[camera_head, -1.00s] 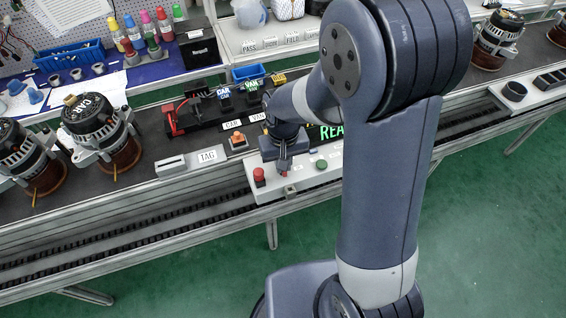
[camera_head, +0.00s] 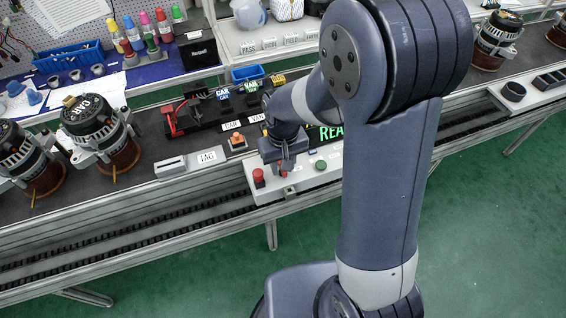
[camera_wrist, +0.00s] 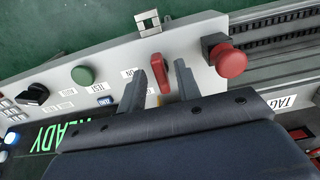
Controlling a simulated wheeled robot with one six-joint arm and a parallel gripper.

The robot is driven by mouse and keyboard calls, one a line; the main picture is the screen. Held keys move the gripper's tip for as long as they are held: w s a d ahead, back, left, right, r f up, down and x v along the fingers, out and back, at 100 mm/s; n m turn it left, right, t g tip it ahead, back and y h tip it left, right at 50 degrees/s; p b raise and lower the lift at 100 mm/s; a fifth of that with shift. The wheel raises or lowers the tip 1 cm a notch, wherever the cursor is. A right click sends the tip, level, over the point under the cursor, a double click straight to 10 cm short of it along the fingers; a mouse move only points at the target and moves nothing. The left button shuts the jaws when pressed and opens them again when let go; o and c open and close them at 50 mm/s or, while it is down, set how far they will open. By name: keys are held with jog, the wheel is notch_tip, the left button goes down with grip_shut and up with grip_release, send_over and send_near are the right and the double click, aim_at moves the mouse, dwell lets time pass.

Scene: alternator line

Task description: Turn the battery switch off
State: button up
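A red lever-shaped handle (camera_wrist: 160,73), which I take for the battery switch, stands on the light grey control panel (camera_wrist: 60,64) in the wrist view. My gripper (camera_wrist: 155,64) is open, with one finger on each side of the handle. Narrow gaps seem to show between the handle and the fingers; I cannot tell whether either finger touches. In the head view my gripper (camera_head: 284,164) is low over the panel, and it mostly hides the handle.
A red mushroom button (camera_wrist: 229,60) sits close beside the right finger. A green button (camera_wrist: 83,75), a black knob (camera_wrist: 32,94) and a lit READY display (camera_wrist: 62,134) are on the other side. Alternators (camera_head: 98,125) stand on the line to the left.

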notch_tip(320, 180, up, 11)
dwell(0.7)
jog(key=shift+f, duration=0.25)
notch_tip(320, 180, down, 11)
jog(key=shift+r, duration=0.2)
dwell(0.4)
jog(key=shift+r, duration=0.1)
